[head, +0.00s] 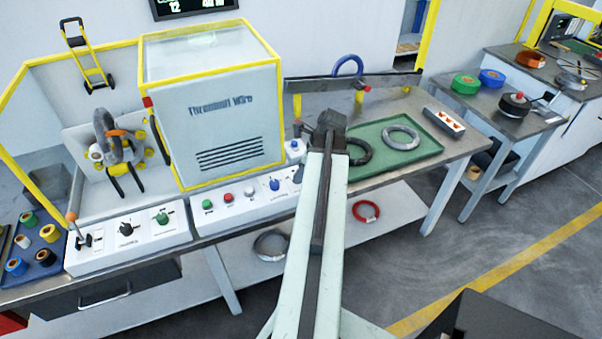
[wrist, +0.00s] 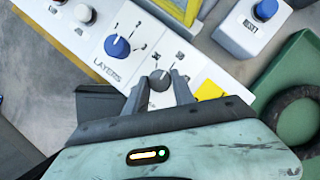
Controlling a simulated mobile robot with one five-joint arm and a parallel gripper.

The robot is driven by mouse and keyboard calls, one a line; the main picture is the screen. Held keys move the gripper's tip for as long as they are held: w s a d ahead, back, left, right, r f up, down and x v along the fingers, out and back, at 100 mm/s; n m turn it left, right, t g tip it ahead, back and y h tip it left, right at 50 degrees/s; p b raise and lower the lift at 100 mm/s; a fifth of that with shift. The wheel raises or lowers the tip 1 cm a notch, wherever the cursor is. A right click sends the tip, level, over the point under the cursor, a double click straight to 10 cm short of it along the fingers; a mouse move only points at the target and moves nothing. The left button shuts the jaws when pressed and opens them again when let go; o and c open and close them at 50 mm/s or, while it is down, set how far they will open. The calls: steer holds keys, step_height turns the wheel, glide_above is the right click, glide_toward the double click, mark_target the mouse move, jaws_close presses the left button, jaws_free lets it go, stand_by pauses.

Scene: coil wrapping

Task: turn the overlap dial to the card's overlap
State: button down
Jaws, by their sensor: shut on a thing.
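The overlap dial is a small grey knob (wrist: 159,81) on a white panel in the wrist view, with scale marks and small numbers around it. My gripper (wrist: 160,84) is shut on this knob, one finger on each side. The knob's own label is hidden below the fingers, and I cannot read its setting for certain. In the head view my arm covers most of that spot. No card with a readable overlap value shows in either view.
The blue LAYERS dial (wrist: 117,46) sits close left of the fingers. A blue RESET button (wrist: 265,9) stands on a white box to the upper right. A green tray (head: 424,147) with coils lies right of my arm. The yellow-framed wrapping machine (head: 222,115) stands left.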

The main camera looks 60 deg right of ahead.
steer(key=n+y, duration=0.1)
steer(key=n, duration=0.2)
steer(key=n+g+y, duration=0.1)
steer(key=n, duration=0.2)
steer(key=shift+d, duration=0.2)
steer(key=n+g+y, duration=0.1)
steer(key=n+g, duration=0.1)
steer(key=n, duration=0.2)
steer(key=shift+w+n, duration=0.1)
steer(key=shift+n, duration=0.3)
steer(key=c, duration=1.1)
jaws_free()
steer(key=shift+o, duration=0.2)
steer(key=w+p+v, duration=0.1)
steer(key=p+v, duration=0.6)
steer(key=shift+s+r, duration=0.3)
steer(key=shift+s, duration=0.25)
steer(key=shift+d, duration=0.15)
